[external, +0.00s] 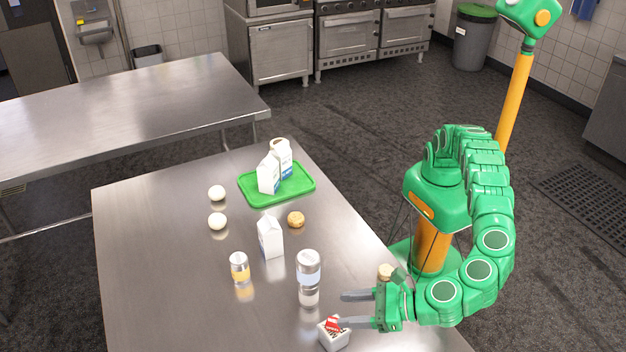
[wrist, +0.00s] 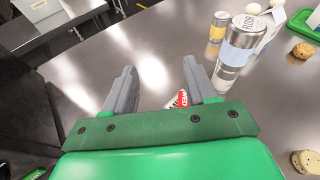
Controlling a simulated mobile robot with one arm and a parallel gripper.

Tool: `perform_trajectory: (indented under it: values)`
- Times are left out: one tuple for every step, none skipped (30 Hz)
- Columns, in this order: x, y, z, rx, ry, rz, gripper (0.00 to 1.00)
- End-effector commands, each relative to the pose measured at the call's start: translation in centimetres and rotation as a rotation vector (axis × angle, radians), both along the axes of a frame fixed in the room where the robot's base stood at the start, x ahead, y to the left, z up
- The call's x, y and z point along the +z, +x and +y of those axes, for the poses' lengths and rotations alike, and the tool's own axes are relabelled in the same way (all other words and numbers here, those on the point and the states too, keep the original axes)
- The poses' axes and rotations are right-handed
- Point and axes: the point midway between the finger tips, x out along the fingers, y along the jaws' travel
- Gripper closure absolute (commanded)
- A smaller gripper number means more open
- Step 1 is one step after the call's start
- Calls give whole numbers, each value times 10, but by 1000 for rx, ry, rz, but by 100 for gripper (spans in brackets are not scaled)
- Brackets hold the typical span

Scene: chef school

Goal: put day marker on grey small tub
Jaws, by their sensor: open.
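A red piece with white lettering, likely the day marker (external: 333,323), shows at the table's front edge; part of it shows in the wrist view (wrist: 183,98). It is on or part of a small pale box with dark marks (external: 335,341); I cannot tell whether that box is the grey small tub. My gripper (external: 342,309) is open and empty, its fingers close beside and apparently above the red piece. In the wrist view the piece shows between the fingers (wrist: 160,68), nearer the right one, with its lower part hidden by the gripper.
A flour canister (external: 308,271) stands just beyond my gripper, with a smaller yellow-labelled canister (external: 239,267) to its left. A milk carton (external: 270,238), a bun (external: 296,219), two white balls and a green tray (external: 261,201) with cartons lie farther back. The table's left side is clear.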

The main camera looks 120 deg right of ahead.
Motion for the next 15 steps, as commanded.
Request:
perform_trajectory:
  values:
    - [22,14,-8,42,-23,-9,44]
    - [31,21,-10,70,-43,-12,44]
    - [44,30,-13,110,-70,-16,44]
    - [53,36,-15,139,-92,-19,44]
    - [64,42,-18,166,-112,-24,44]
    - [78,49,-20,206,-140,-29,44]
    - [87,55,-23,232,-164,-33,44]
    - [96,60,-25,261,-187,-34,44]
    - [108,65,-28,301,-220,-38,44]
    - [118,69,-31,327,-244,-41,44]
    - [127,73,-32,355,-268,-45,44]
    - [138,78,-35,393,-304,-47,44]
    - [146,81,-38,419,-331,-49,44]
    - [154,83,-39,450,-357,-51,44]
    - [165,86,-42,485,-395,-53,44]
